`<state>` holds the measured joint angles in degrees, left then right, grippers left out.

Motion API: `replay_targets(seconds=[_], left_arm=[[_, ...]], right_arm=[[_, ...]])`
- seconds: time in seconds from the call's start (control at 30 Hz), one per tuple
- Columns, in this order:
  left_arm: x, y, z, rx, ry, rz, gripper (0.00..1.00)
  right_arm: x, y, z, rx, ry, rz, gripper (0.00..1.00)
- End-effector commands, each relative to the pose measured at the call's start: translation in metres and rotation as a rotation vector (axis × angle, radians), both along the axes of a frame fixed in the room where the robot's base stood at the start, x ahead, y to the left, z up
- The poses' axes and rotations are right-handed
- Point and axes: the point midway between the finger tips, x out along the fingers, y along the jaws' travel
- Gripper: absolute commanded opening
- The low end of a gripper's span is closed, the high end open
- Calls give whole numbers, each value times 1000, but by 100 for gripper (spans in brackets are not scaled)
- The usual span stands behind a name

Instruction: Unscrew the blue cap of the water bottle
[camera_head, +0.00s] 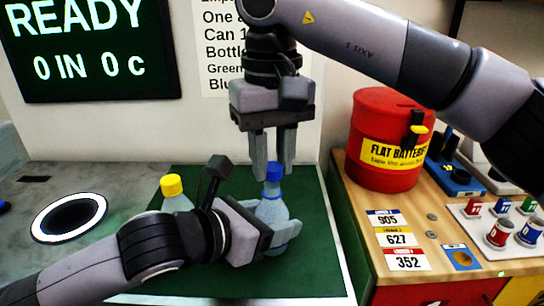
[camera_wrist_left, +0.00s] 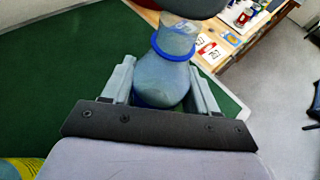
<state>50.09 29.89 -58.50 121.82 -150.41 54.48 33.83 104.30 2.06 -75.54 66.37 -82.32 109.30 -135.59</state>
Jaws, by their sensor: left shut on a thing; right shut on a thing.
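The water bottle (camera_head: 270,211), clear bluish plastic, stands upright on the green mat (camera_head: 318,262) with its blue cap (camera_head: 274,171) on top. My left gripper (camera_head: 278,222) is shut around the bottle's body from the left side. The left wrist view shows the bottle (camera_wrist_left: 160,78) between my left fingers (camera_wrist_left: 162,92), with a blue ring (camera_wrist_left: 172,50) round its upper part. My right gripper (camera_head: 274,168) points straight down from above and is shut on the blue cap, one finger on each side. A dark shape hides the bottle's top in the left wrist view.
A second bottle with a yellow cap (camera_head: 172,185) stands behind my left arm. A round white-rimmed hole (camera_head: 68,218) lies in the grey counter at left. At right, a wooden counter holds a red battery bin (camera_head: 382,150), number labels (camera_head: 400,240) and small cans (camera_head: 500,232).

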Motion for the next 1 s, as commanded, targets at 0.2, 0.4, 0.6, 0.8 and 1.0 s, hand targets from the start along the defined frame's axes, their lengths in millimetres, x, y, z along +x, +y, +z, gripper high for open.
replay_targets(seconds=[0.2,0.4,0.6,0.8,1.0], left_arm=[[0,0,0,0,0,0,0],[0,0,0,0,0,0,0],[0,0,0,0,0,0,65],[0,0,0,0,0,0,88],[-1,1,0,0,0,0,88]], right_arm=[[0,1,27,1,-3,-1,0],[0,0,39,0,-1,0,0],[0,0,39,0,0,0,0],[0,0,39,0,0,0,0],[0,0,39,0,0,0,0]])
